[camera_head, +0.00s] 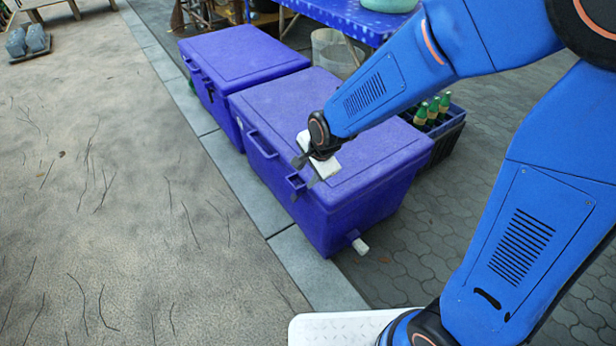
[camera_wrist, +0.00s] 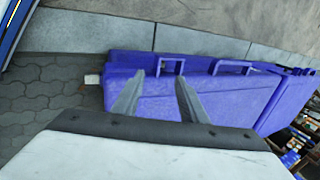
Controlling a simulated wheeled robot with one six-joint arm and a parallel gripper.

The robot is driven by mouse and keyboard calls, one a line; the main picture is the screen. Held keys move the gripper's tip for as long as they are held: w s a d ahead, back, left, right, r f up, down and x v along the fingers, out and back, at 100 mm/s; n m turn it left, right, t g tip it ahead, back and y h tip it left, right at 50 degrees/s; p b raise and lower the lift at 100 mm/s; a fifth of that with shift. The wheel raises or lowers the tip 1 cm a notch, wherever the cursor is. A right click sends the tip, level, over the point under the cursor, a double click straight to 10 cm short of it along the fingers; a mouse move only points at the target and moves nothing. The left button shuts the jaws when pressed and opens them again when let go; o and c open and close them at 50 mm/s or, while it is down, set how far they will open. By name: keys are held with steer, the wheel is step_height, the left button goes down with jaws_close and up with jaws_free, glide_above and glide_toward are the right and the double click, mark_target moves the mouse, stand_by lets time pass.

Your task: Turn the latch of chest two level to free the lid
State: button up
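Two purple chests stand in a row with lids down: the nearer chest (camera_head: 345,212) and the farther chest (camera_head: 245,52). No number shows on either. My gripper (camera_head: 304,174) is at the nearer chest's front top edge, close to a small purple loop-like fitting (camera_head: 294,183), perhaps the latch. In the wrist view my gripper (camera_wrist: 160,80) has its two grey fingers apart with nothing seen between them but chest. The fitting (camera_wrist: 172,68) shows just beyond the fingertips, nearer the right finger. I cannot tell whether it is touched or how it is turned. A longer handle (camera_head: 262,145) is beside it.
A pale spigot (camera_head: 360,246) sticks out low on the nearer chest's end. A dark crate of green bottles (camera_head: 436,110) stands behind it. A blue-topped table (camera_head: 340,14) is at the back. The brown ground (camera_head: 110,190) in front is open.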

steer(key=shift+w, duration=0.1)
steer(key=c, duration=0.8)
steer(key=shift+w+a+n, duration=0.2)
steer(key=shift+n, duration=0.3)
jaws_close()
steer(key=n+g+h, duration=0.1)
steer(key=n+g, duration=0.1)
steer(key=n, duration=1.2)
glide_above(296, 195)
steer(key=w+a, duration=0.1)
steer(key=w, duration=0.2)
steer(key=n, duration=0.3)
steer(key=shift+h, duration=0.3)
steer(key=f, duration=1)
steer(key=shift+a, duration=0.2)
steer(key=shift+s+d+f, duration=0.35)
steer(key=shift+s, duration=0.2)
